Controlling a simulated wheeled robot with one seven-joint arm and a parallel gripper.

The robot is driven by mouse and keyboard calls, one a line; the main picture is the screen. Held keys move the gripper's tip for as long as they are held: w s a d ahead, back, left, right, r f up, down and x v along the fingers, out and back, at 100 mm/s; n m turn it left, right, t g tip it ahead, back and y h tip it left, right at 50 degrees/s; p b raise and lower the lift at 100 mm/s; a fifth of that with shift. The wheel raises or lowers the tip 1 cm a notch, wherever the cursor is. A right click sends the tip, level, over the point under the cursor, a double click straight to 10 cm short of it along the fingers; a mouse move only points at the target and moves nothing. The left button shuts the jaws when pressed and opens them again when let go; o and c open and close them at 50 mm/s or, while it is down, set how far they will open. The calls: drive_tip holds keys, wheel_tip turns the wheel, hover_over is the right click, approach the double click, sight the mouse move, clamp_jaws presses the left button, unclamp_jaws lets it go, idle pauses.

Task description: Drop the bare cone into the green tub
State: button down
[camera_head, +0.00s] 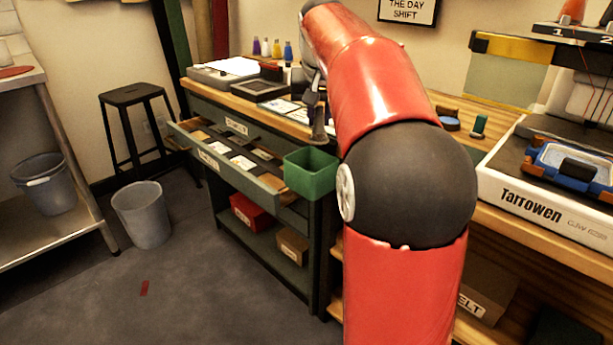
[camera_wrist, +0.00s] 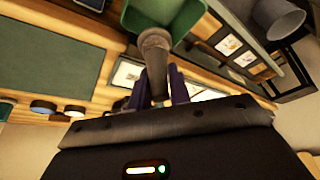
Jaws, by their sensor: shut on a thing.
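The bare cone (camera_wrist: 154,52) is plain grey-brown and sits between the two dark fingers of my gripper (camera_wrist: 158,82) in the wrist view. Its wide end points away from my palm, toward the green tub (camera_wrist: 187,24). In the head view the cone (camera_head: 319,124) hangs below my gripper (camera_head: 314,98), just above the back part of the green tub (camera_head: 311,179). My gripper is shut on the cone. I cannot tell whether the cone's end is inside the tub's rim.
An open drawer (camera_head: 222,168) with cards juts out left of the tub. Small coloured bottles (camera_head: 277,48) stand at the back of the bench. A white box labelled Tarrowen (camera_head: 532,205) is at right. A grey bin (camera_head: 143,215) and black stool (camera_head: 133,96) stand left.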

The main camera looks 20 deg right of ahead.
sight(319, 129)
drive_tip(key=shift+f+b, duration=1.5)
drive_tip(key=shift+f, duration=0.4)
drive_tip(key=shift+r, duration=0.1)
drive_tip(key=c, duration=1.2)
unclamp_jaws()
drive_tip(key=shift+c, duration=0.2)
drive_tip(key=p+v, duration=0.1)
drive_tip(key=v, duration=0.6)
drive_tip(key=shift+s+r+p, duration=0.1)
drive_tip(key=shift+r+p, duration=0.15)
drive_tip(key=shift+p, duration=0.15)
drive_tip(key=shift+r, duration=0.1)
